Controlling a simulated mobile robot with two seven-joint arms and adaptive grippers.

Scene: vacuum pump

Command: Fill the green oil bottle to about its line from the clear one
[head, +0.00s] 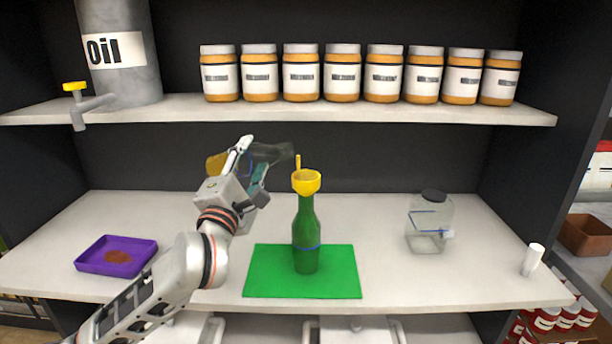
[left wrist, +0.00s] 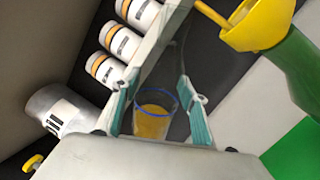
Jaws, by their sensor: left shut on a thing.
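The green oil bottle (head: 305,236) stands upright on a green mat (head: 335,275), with a blue line around its lower body. A yellow funnel (head: 306,182) sits in its mouth; the funnel also shows in the left wrist view (left wrist: 258,25). My left gripper (head: 248,168) is shut on the clear bottle (head: 270,152), left of the funnel. The clear bottle lies tipped to nearly level, its neck pointing right, mouth close to the funnel's upright handle. Amber oil (left wrist: 152,122) shows inside it, near its blue line. I see no stream of oil. My right gripper is out of view.
A purple tray (head: 90,262) with a brown patch lies at left. A clear jar with a black lid (head: 430,225) and a small white cylinder (head: 532,260) stand at right. Above are a shelf (head: 180,108), several jars and an oil drum (head: 125,75) with a tap.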

